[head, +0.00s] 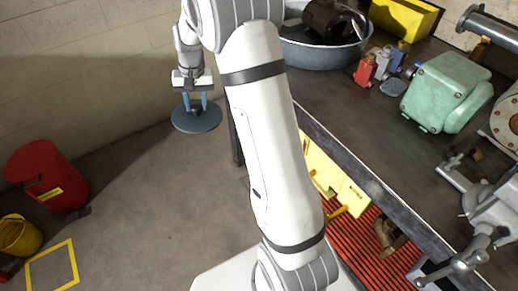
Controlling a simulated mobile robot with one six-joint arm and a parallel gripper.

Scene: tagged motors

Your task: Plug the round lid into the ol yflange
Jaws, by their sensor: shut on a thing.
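My gripper (196,105), with blue fingers, is at the upper left in the head view and points down. A pale round flange (507,122) with bolt holes is cut off by the right edge of the view. I cannot tell whether it is the oily flange.
The workbench (345,103) holds a metal basin (325,57) with dark parts, a green motor housing (447,90), small red, grey and blue items, a metal pipe (490,28) and a vise (485,205). A red bin (50,175) stands left. Open floor lies between.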

